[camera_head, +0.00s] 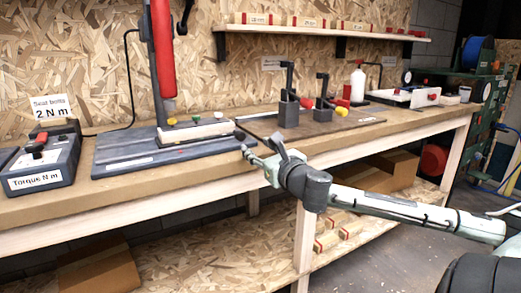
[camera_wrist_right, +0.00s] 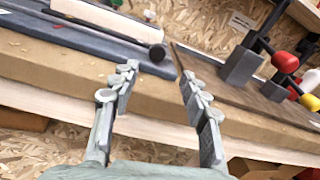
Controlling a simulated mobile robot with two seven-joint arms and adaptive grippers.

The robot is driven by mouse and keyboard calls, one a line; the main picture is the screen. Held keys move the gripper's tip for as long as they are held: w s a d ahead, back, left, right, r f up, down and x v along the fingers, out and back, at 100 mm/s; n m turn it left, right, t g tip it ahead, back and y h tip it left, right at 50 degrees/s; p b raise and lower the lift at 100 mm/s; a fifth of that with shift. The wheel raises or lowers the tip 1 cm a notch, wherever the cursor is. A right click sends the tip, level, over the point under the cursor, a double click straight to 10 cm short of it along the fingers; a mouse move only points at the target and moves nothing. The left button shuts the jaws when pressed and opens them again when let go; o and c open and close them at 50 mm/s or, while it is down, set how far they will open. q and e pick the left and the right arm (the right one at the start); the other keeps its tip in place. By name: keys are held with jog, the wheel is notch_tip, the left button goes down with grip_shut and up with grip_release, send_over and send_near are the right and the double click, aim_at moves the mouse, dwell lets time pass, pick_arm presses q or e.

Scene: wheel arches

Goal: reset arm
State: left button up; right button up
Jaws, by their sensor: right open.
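My right gripper (camera_head: 262,150) is in front of the workbench (camera_head: 225,172), near its front edge, and holds nothing. Its arm comes in from the lower right. In the right wrist view the two fingers of the gripper (camera_wrist_right: 158,82) stand apart with a clear gap between them. The bench edge (camera_wrist_right: 148,104) shows beyond and between the fingers. I see no contact with the bench or with anything on it. My left gripper is not in either view.
On the bench are a torque box (camera_head: 42,162), a blue-grey base plate (camera_head: 125,158) with a red-handled press (camera_head: 163,50), a board with two dark clamps (camera_head: 288,112) and a white bottle (camera_head: 357,85). Cardboard boxes (camera_head: 98,272) lie below. Floor (camera_head: 365,262) shows at lower right.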

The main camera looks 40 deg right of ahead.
jog(key=shift+s, duration=0.35)
dwell(0.4)
jog(key=s+d+f+m+g+h, duration=0.1)
jog(key=s+d+f+m+g, duration=0.15)
jog(key=f+m, duration=0.45)
jog(key=s+d+f+m+g+h, duration=0.1)
jog(key=s+d+f+m+g, duration=0.2)
jog(key=f, duration=0.6)
jog(key=s+a+f+m+g+y, duration=0.1)
jog(key=s+a+f+m+g, duration=0.25)
jog(key=f, duration=0.55)
jog(key=s+a+f+m, duration=0.2)
jog(key=s+f+m, duration=0.2)
jog(key=f+m, duration=0.35)
jog(key=s+a+f+m+g+y, duration=0.2)
jog(key=s+a+f+m, duration=0.4)
jog(key=a+f, duration=0.2)
jog(key=s+a+f+m+g+y, duration=0.2)
jog(key=s+a+f+m, duration=0.4)
jog(key=a+f, duration=0.3)
jog(key=a+g, duration=0.1)
jog(key=a, duration=0.2)
jog(key=shift+a+f+y, duration=0.2)
jog(key=shift+a+y, duration=0.1)
jog(key=shift+a, duration=0.05)
jog(key=shift+d, duration=0.1)
jog(key=shift+c, duration=0.3)
